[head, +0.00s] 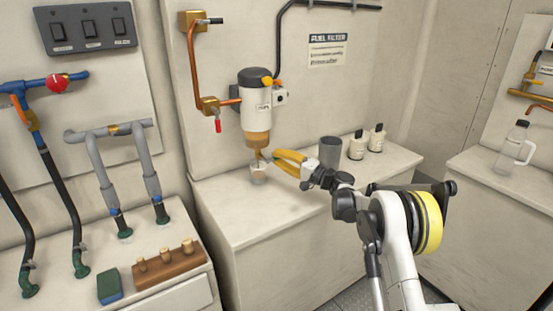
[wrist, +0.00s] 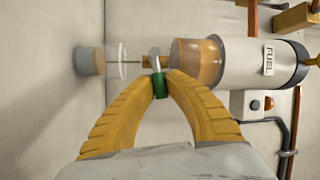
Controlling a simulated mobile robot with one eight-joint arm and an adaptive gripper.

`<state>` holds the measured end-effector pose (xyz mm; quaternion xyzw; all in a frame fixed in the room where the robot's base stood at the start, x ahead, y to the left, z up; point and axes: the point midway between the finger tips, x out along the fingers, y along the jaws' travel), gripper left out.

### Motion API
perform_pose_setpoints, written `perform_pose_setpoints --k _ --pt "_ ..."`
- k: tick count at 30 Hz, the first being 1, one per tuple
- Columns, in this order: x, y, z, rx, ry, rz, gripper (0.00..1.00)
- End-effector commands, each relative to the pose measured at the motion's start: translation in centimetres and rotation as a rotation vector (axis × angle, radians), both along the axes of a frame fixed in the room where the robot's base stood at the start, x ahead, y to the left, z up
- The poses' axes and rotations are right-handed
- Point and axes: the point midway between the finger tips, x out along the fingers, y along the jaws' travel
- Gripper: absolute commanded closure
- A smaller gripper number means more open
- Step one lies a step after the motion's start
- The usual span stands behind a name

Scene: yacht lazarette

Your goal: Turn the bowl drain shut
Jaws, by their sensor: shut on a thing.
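The fuel filter (head: 256,100) is a white canister on the wall with an amber bowl (head: 257,139) beneath it. In the wrist view, which is turned sideways, the bowl (wrist: 197,62) points left and ends in a small brass drain (wrist: 149,62) with a grey metal lever and a green grip (wrist: 160,86). My gripper (wrist: 160,84) has its yellow fingers closed on the green grip. In the head view my gripper (head: 274,156) hides most of the drain. A clear cup (wrist: 116,60) with amber liquid sits below it, and a thin brown line runs from drain to cup.
The cup (head: 258,174) stands on the white counter (head: 240,205) right by my fingers. A grey cylinder (head: 330,152) and two small white bottles (head: 357,146) stand to the right. Copper pipe with a red-handled valve (head: 217,125) is left of the filter.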

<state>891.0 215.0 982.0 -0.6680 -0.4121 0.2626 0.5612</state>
Motion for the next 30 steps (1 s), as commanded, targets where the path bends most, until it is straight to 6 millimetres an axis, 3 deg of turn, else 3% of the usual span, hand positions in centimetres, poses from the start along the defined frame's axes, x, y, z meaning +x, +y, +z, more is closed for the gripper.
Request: perform_pose_setpoints --k 11,28,29,30 --pt "0.00 0.04 -0.81 0.134 0.090 0.001 1.00" --pt "-0.01 0.06 -0.84 0.155 0.105 0.001 1.00" --pt "-0.01 0.06 -0.84 0.155 0.105 0.001 0.78" --pt "-0.01 0.06 -0.84 0.155 0.105 0.001 0.66"
